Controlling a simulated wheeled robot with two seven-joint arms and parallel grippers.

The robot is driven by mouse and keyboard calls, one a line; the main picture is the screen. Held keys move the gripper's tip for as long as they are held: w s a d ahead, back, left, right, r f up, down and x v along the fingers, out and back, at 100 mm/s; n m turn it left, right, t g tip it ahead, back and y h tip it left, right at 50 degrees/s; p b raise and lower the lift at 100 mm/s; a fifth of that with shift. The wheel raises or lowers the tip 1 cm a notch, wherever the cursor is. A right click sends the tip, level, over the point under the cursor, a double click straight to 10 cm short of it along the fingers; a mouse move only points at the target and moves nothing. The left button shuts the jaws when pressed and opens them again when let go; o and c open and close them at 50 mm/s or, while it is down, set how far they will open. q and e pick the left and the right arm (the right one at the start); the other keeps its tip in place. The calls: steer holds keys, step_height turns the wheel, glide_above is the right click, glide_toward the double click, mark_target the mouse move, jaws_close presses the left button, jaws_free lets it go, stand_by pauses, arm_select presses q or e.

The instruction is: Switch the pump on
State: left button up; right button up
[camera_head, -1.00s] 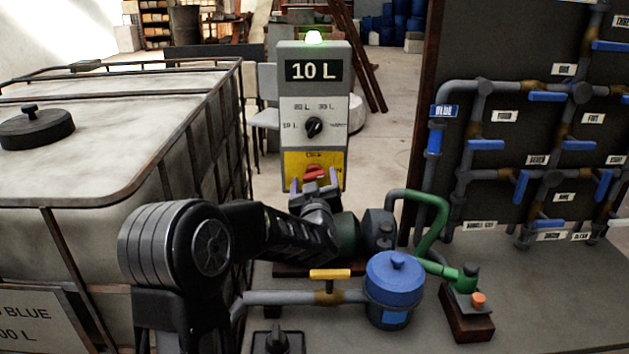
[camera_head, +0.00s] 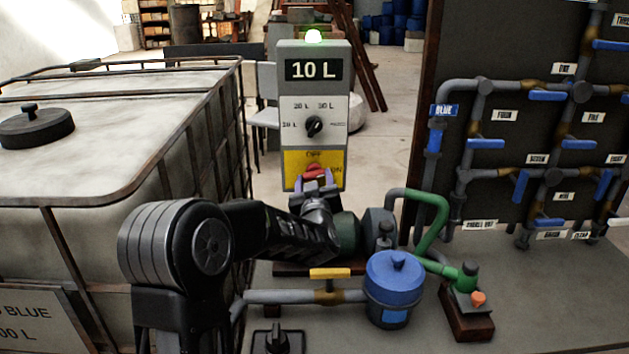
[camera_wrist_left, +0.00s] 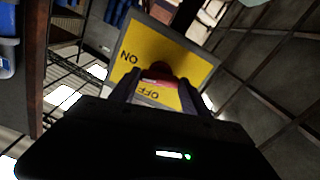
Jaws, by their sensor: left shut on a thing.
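The pump control box (camera_head: 331,105) stands at the centre, its display reading 10 L and a green lamp (camera_head: 314,37) glowing on top. A red switch handle (camera_head: 313,171) sits on its yellow panel (camera_head: 293,163), which is marked OFF and ON. My left gripper (camera_head: 317,183) is at the panel, shut on the red switch handle. The left wrist view shows the handle (camera_wrist_left: 160,84) between the two fingers, partly hidden, with the yellow panel (camera_wrist_left: 140,55) behind it. The exact angle of the handle is hard to tell. My right gripper is not in view.
A black selector knob (camera_head: 314,126) is above the yellow panel. A caged white tank (camera_head: 110,160) fills the left. Below are a blue filter (camera_head: 395,275), a yellow valve handle (camera_head: 330,273) and a green hose (camera_head: 437,225). A pipe board (camera_head: 520,110) stands at right.

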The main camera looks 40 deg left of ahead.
arm_select(q)
steer(key=m, duration=0.3)
steer(key=o, duration=1.4)
steer(key=shift+b+v, duration=0.35)
steer(key=shift+v, duration=3.55)
